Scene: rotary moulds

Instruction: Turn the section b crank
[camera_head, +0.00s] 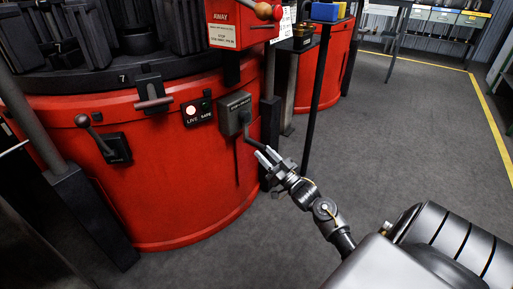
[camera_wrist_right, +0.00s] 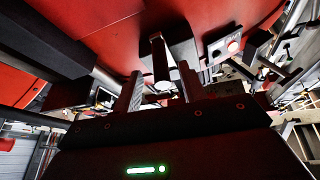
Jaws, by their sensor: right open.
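A crank (camera_head: 249,131) comes out of a dark grey box (camera_head: 235,108) on the side of the red drum. Its arm bends down and its grip points out toward my right gripper; the label on the box is too small to read. My right gripper (camera_head: 266,157) is open at the end of that grip. In the right wrist view the dark cylindrical crank grip (camera_wrist_right: 160,61) shows ahead, lined up with the gap between the two fingers (camera_wrist_right: 160,88). I cannot tell whether the fingers touch it. My left gripper is out of view.
The red drum (camera_head: 185,205) also carries a lever (camera_head: 94,135) at left, a T-handle (camera_head: 153,92) and a panel with a lit lamp (camera_head: 193,111). A dark post (camera_head: 82,205) stands in front at left. Grey floor (camera_head: 400,120) is free at right.

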